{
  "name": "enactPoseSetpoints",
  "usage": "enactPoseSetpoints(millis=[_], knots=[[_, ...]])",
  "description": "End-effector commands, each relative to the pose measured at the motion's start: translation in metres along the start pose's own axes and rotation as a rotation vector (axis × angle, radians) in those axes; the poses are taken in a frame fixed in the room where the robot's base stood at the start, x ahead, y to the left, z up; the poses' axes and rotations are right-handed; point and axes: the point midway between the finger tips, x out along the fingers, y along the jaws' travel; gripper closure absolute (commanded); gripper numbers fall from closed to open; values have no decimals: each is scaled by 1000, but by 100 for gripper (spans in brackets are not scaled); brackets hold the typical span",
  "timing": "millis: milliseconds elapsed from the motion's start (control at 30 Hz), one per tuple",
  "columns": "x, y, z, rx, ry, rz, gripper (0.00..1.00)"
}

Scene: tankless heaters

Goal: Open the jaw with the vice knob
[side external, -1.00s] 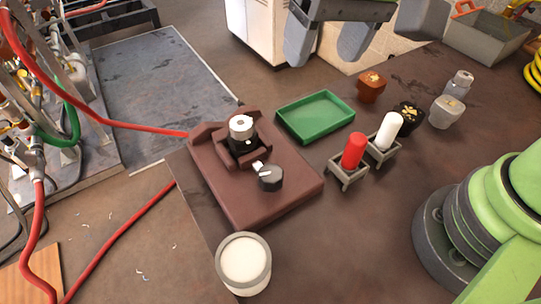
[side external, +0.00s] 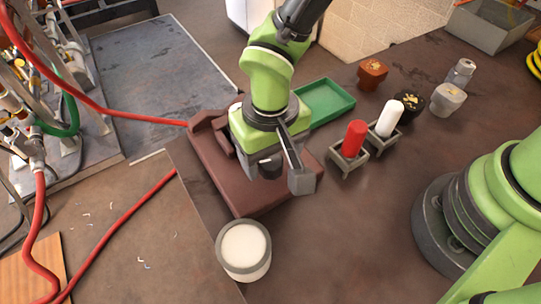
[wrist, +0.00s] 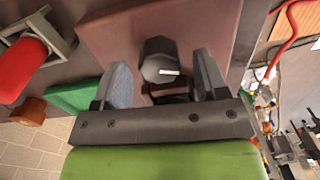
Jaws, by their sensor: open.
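The brown vice base (side external: 230,190) sits on the table, and part of its jaw shows at the left of my gripper.
A green tray (side external: 325,112) lies behind the vice. Red (side external: 354,138) and white (side external: 389,117) cylinders stand in small holders to the right. A white-topped round container (side external: 243,254) stands close in front. Several small jars stand at the back right.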

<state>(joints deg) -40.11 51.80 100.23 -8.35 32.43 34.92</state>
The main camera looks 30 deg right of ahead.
Motion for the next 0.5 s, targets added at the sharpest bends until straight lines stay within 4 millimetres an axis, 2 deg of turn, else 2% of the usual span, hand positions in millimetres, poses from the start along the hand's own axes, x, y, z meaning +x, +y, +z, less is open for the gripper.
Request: enactPoseSetpoints(millis=[133, 433, 500], knots=[[12, 0, 0, 0, 0, 0, 33], [14, 0, 0, 0, 1, -1, 33], [14, 0, 0, 0, 1, -1, 50]])
